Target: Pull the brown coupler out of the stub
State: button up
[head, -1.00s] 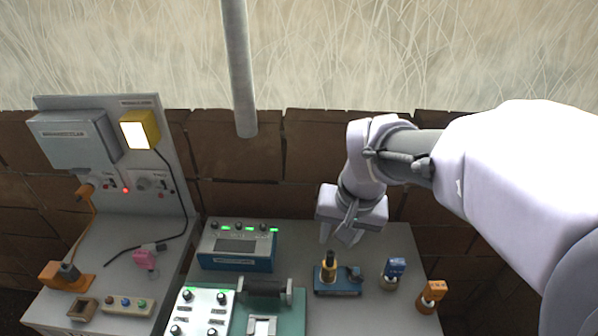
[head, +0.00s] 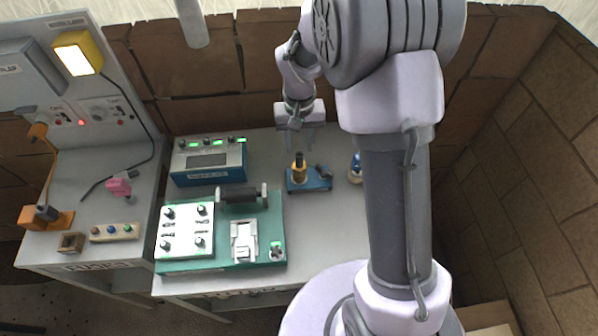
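No piece can be surely matched to the brown coupler in its stub. An orange-brown plug (head: 38,131) sits on the upright panel at the left, with an orange cord running down to an orange block (head: 50,218). The orange-brown piece on a small stand at the table's right, seen earlier, is now hidden by my arm. A blue piece on a stand (head: 355,168) shows partly beside my arm.
A blue meter box (head: 208,160) and a green board (head: 220,266) with a white switch panel (head: 185,230) and black cylinder (head: 240,195) fill the table's left. A pink plug (head: 118,186) lies on the left bench. Free grey tabletop lies right of the green board.

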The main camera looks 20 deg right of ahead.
aim_at(299, 155)
dwell(0.3)
jog(key=shift+f+b, duration=1.45)
jog(key=shift+f, duration=0.55)
grip_shut()
